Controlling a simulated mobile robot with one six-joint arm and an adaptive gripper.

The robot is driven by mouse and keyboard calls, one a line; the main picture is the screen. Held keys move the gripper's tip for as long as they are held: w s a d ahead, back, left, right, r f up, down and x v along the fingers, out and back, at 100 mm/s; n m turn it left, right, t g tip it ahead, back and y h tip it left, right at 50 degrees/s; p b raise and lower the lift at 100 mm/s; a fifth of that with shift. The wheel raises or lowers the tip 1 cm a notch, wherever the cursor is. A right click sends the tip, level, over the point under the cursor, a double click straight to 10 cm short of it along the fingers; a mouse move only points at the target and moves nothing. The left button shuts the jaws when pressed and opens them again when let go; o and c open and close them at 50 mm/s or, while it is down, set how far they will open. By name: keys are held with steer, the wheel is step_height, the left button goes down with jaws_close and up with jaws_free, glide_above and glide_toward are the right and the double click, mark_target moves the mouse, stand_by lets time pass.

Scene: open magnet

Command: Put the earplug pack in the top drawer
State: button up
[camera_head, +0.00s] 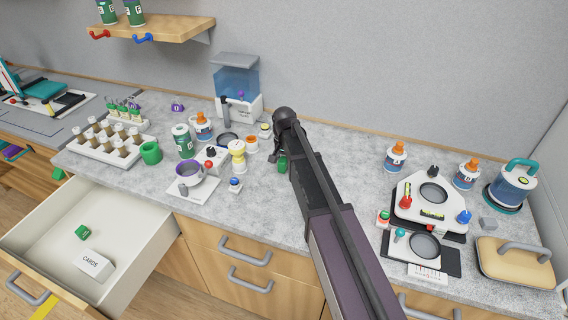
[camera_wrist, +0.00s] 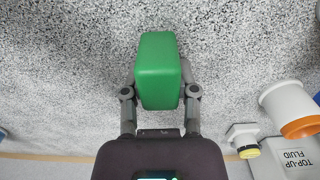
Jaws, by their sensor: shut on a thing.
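A plain green block (camera_wrist: 158,72), which looks like the earplug pack, is held between the two fingers of my gripper (camera_wrist: 160,84). In the head view the green block (camera_head: 282,163) shows just left of my dark arm, close over the grey speckled counter; whether it touches the counter is unclear. My fingers are mostly hidden there behind the arm. The top drawer (camera_head: 140,256) at the lower left is pulled open. Inside it lie a white box marked CARDS (camera_head: 94,264) and a small green cube (camera_head: 82,232), with bare floor around them.
Left of my gripper stand a yellow-and-white item (camera_head: 237,156), a purple-rimmed bowl (camera_head: 190,171), a green jar (camera_head: 183,142) and a vial rack (camera_head: 108,144). A blue-windowed dispenser (camera_head: 237,85) stands behind. Right of my arm, the counter has a clear patch before the white device (camera_head: 432,205).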

mark_target(284, 157)
steer(key=shift+r+p, duration=1.45)
steer(key=shift+r, duration=0.1)
steer(key=s+d, duration=0.1)
steer(key=s, duration=0.4)
steer(key=s+d+r+p, duration=0.1)
steer(key=s, duration=0.9)
steer(key=shift+s+d+r+p, duration=0.3)
steer(key=shift+s+d, duration=0.1)
steer(key=shift+d, duration=0.15)
steer(key=shift+s+d+r, duration=0.1)
steer(key=shift+s+d, duration=0.2)
steer(key=shift+d, duration=0.25)
steer(key=shift+s+d+r, duration=0.1)
steer(key=shift+s+d, duration=0.15)
steer(key=shift+d, duration=0.25)
steer(key=w, duration=0.4)
steer(key=w+a+f, duration=0.1)
steer(key=w, duration=0.4)
steer(key=w+a+b, duration=0.1)
steer(key=w, duration=0.4)
steer(key=shift+w+a+f, duration=0.1)
steer(key=shift+w+f, duration=0.1)
steer(key=shift+w, duration=0.05)
steer(key=shift+w, duration=0.1)
